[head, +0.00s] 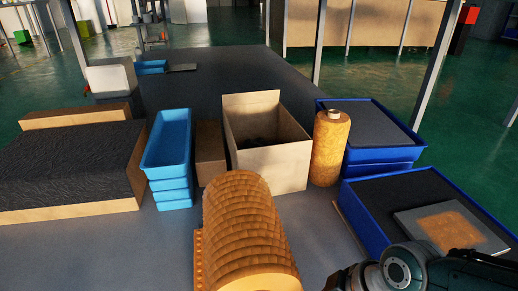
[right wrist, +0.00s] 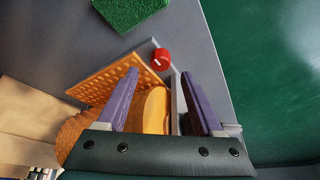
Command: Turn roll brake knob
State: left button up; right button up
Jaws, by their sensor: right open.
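In the right wrist view a red knob (right wrist: 161,59) with a pale mark sits on a grey plate, just beyond my fingertips. My right gripper (right wrist: 160,74) has two purple fingers spread apart; the knob lies ahead of the gap, and I see no contact. An orange roll (right wrist: 153,108) and an orange perforated panel (right wrist: 92,84) lie beside and behind the fingers. The ribbed orange roll (head: 243,222) stands at the front middle in the head view, where the knob is not visible. My right arm enters at lower right there. My left gripper is out of view.
Around the roll are stacked light blue trays (head: 165,143), an open cardboard box (head: 268,165), a tan bottle-shaped cylinder (head: 330,150) and dark blue trays (head: 361,190). A green block (right wrist: 125,10) lies past the knob. Grey table right of the knob is clear to its edge.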

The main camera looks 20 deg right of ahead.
pick_arm(q)
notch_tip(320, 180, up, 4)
jog(key=p, duration=0.3)
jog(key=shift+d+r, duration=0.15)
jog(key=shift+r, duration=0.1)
pick_arm(e)
jog(key=v, duration=0.5)
jog(key=shift+s+r, duration=0.1)
jog(key=shift+r, duration=0.05)
